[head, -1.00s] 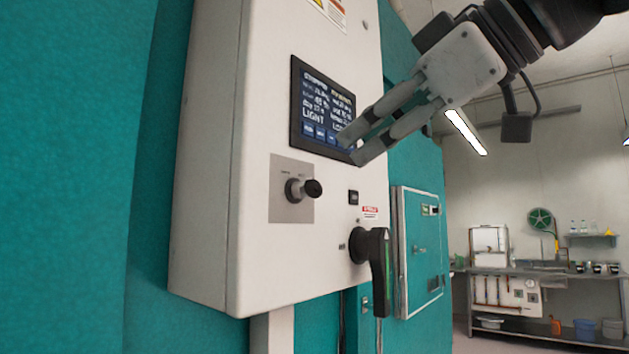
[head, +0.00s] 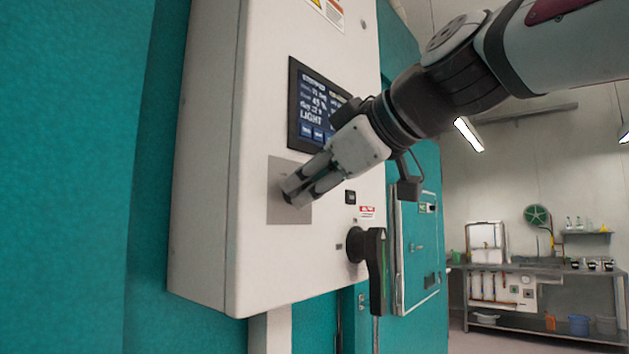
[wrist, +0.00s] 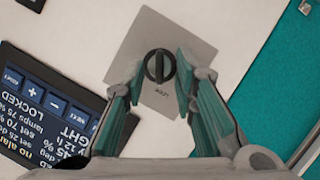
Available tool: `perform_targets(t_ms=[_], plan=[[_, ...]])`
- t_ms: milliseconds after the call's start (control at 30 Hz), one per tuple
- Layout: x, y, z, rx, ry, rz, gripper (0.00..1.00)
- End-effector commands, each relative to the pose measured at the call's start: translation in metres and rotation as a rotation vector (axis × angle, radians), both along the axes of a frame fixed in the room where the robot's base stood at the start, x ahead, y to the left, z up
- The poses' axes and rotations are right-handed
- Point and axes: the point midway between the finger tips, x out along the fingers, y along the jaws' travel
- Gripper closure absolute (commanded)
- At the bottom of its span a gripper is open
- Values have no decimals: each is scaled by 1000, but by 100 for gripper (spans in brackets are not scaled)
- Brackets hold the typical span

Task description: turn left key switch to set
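The key switch, a dark round knob (wrist: 160,66) with a raised bar, sits on a grey square plate (wrist: 190,30) on the white control box. In the wrist view the knob lies between my gripper's (wrist: 160,75) two open fingertips, with a gap on each side. A small label on the plate reads something like "LOCK"; other markings are hidden or too small. In the head view my gripper (head: 291,193) is in front of the plate (head: 275,212) and hides the knob.
A screen (head: 306,105) is above the plate; in the wrist view the screen (wrist: 45,110) shows "LOCKED". A large black rotary handle (head: 376,270) and a small black switch (head: 350,197) are to the lower right. A workbench (head: 540,268) stands far right.

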Motion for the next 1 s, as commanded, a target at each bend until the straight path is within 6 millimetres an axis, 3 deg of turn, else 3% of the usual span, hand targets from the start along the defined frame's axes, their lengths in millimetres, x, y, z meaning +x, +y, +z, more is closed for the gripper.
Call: perform_targets(t_ms=[33,133,167,567,1000], plan=[[0,0,0,0,0,0,74],[0,0,0,0,0,0,97],[0,0,0,0,0,0,100],[0,-1,1,29,36,1,100],[4,-3,1,230,296,0,100]])
